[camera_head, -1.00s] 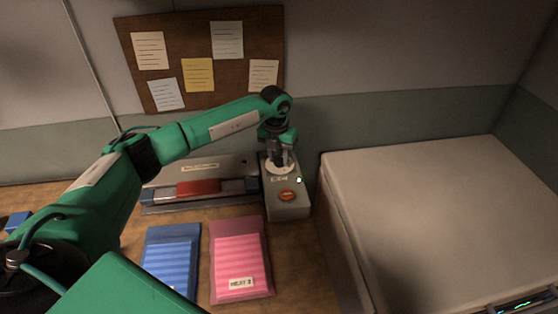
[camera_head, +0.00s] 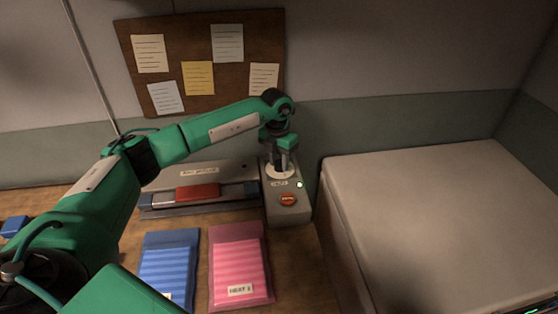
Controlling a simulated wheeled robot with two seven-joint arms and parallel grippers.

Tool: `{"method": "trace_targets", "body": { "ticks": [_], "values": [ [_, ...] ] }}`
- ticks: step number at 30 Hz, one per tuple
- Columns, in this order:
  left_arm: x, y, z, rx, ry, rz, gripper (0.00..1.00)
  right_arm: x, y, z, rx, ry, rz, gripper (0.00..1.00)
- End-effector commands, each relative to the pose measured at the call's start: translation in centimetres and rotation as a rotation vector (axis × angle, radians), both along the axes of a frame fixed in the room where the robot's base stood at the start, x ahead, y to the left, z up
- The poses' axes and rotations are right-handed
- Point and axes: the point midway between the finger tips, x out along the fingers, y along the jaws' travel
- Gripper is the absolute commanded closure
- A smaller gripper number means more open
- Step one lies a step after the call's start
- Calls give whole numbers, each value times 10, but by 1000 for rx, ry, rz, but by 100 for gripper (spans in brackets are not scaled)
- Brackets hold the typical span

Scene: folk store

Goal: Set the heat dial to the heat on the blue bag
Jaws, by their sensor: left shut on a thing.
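The heat dial (camera_head: 279,173) is a pale disc on top of a grey control box (camera_head: 290,216) at the back of the bench. My left gripper (camera_head: 283,163) points down over it and is shut on its knob, which the fingers mostly hide. The dial's setting is too small to read. The blue bag (camera_head: 168,262) lies flat on the bench at the front left, its label mostly hidden behind my arm. My right gripper is not in view.
A pink bag (camera_head: 239,262) labelled "HEAT 2" lies right of the blue one. A sealing machine (camera_head: 215,174) with a red bar stands left of the control box. A large pale-topped block (camera_head: 430,215) stands right.

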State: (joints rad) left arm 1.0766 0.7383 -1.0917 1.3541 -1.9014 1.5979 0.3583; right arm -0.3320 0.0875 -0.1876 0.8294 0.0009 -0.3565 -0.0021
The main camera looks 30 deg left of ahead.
Motion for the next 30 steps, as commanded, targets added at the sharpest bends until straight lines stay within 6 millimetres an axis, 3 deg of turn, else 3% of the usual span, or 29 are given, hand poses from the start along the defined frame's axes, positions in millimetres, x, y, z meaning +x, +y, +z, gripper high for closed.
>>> {"method": "trace_targets", "body": {
  "ticks": [1,4,13,17,30],
  "values": [
    [1,0,2,-2,-5,1,65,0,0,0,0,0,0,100],
    [1,0,2,-1,-4,1,45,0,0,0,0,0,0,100],
    [1,0,2,0,-2,1,45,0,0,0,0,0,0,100],
    [1,1,11,0,-3,1,45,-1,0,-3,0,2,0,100],
    [2,5,105,0,-6,1,45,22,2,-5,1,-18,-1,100]
  ]
}}
